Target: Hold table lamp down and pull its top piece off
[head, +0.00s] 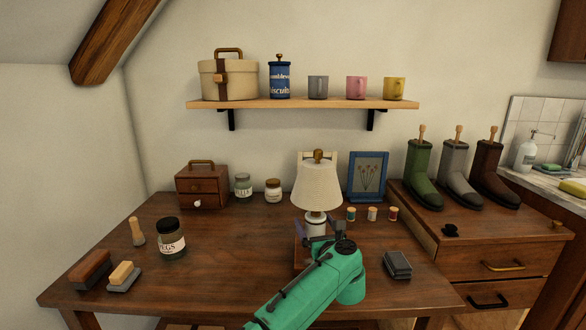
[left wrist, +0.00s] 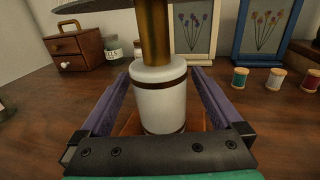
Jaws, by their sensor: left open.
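The table lamp (head: 317,187) stands upright on the wooden table, with a pleated cream shade and a brown-gold knob (head: 319,156) on top. Its white base with dark bands also shows in the left wrist view (left wrist: 159,98), with a brass stem above it. My left gripper (head: 318,230) is at the lamp's base. In the left wrist view its two purple fingers (left wrist: 158,100) stand on either side of the white base, open, with gaps visible at both sides. The lamp's foot is mostly hidden by my arm in the head view. My right gripper is not in view.
Thread spools (head: 372,214) stand right of the lamp, with a blue-framed picture (head: 368,177) behind. A small drawer chest (head: 201,186), jars (head: 172,240) and brushes (head: 91,270) are at left. A dark box (head: 397,265) lies at right. The table's front middle-left is clear.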

